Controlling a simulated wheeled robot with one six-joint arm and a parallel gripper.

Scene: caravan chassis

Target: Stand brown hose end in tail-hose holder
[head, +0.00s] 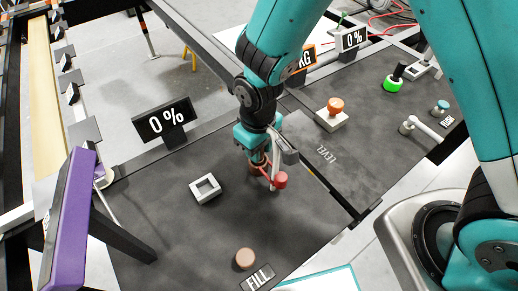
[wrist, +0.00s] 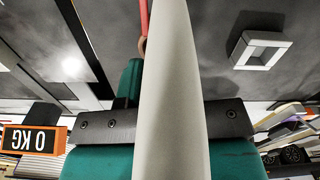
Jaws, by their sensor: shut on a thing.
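My gripper (head: 259,169) points down over the dark deck in the head view, shut on a small reddish-brown piece (head: 258,158) that looks like the brown hose end. My fingers hide most of it. A pale rod with a red knob (head: 280,181) stands right beside my gripper. In the wrist view a pale shaft (wrist: 175,90) fills the middle, close to the camera, and a bit of brown (wrist: 142,46) shows behind it. An open white square frame (head: 205,188), perhaps the holder, lies left of my gripper; it also shows in the wrist view (wrist: 262,50).
A 0 % sign (head: 166,122) stands behind the square frame. An orange knob on a white block (head: 333,112) and a green knob (head: 393,84) are to the right. Deck around the frame is clear.

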